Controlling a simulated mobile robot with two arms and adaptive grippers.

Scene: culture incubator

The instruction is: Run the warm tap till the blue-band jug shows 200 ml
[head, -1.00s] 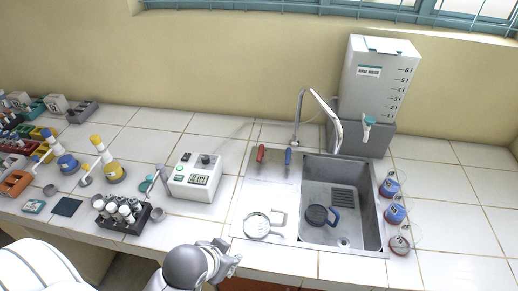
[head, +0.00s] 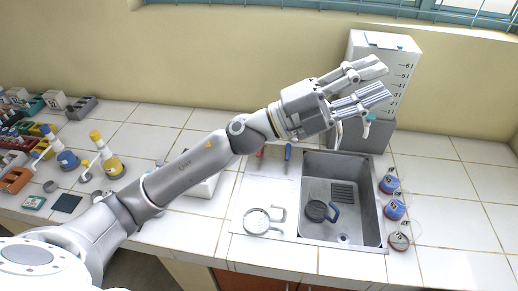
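A dark round jug with a blue handle (head: 316,211) stands in the sink (head: 372,205), left of the middle; no level marks can be read on it. The red tap lever (head: 260,154) is partly behind my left arm, and the blue tap lever (head: 288,151) stands to its right. The spout (head: 338,136) is mostly hidden; only its lower end shows, and no water stream can be seen. My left gripper (head: 386,78) is open and empty, its fingers apart, in front of the rinse water tank as seen here. My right gripper is out of view.
A pale jug (head: 256,221) stands on the drainboard left of the sink. The rinse water tank (head: 400,62) is behind right. Several lidded containers (head: 396,210) line the sink's right side. A white control box (head: 203,188) is partly hidden by my arm.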

